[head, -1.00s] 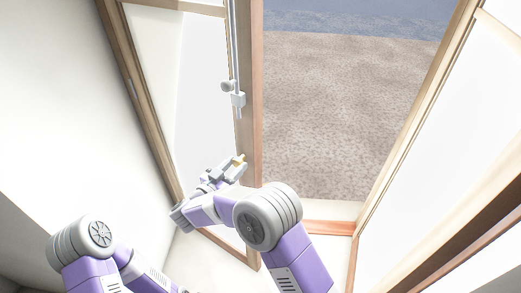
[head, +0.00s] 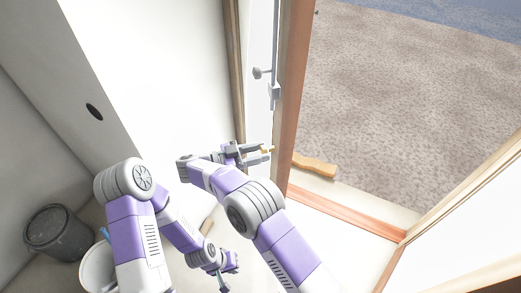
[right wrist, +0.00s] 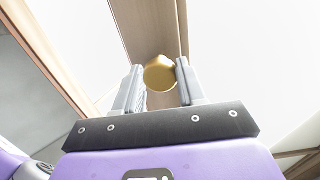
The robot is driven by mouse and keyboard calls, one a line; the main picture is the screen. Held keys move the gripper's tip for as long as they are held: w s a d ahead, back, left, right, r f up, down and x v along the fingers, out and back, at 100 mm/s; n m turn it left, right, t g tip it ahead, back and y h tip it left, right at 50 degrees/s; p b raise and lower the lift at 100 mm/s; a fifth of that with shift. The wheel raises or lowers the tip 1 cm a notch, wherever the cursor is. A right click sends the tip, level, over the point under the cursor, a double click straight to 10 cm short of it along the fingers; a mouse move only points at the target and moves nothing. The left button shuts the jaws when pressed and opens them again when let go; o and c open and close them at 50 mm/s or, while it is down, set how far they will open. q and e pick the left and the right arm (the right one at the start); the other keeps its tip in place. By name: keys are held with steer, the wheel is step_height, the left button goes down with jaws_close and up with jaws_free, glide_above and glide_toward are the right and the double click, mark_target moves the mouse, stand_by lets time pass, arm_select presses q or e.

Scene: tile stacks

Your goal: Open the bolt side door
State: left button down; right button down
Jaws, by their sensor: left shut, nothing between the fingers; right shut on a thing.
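The door leaf (head: 295,75) has a wooden frame and a pale panel, and stands ajar beside the open doorway. A grey bolt (head: 275,91) with a round handle runs along its edge. My right gripper (head: 264,154) is at the leaf below the bolt. In the right wrist view, its fingers (right wrist: 160,85) are shut on a gold knob (right wrist: 160,73), which also shows in the head view (head: 268,149). My left gripper (head: 222,271) is low, away from the door, with its fingers shut and empty.
A dark bin (head: 55,232) and a white bucket (head: 98,268) stand at the lower left by the wall. A wooden piece (head: 314,166) lies near the threshold (head: 350,213). Beyond the doorway is open brown ground (head: 410,110).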

steer(key=shift+a, duration=0.1)
steer(key=c, duration=0.7)
jaws_free()
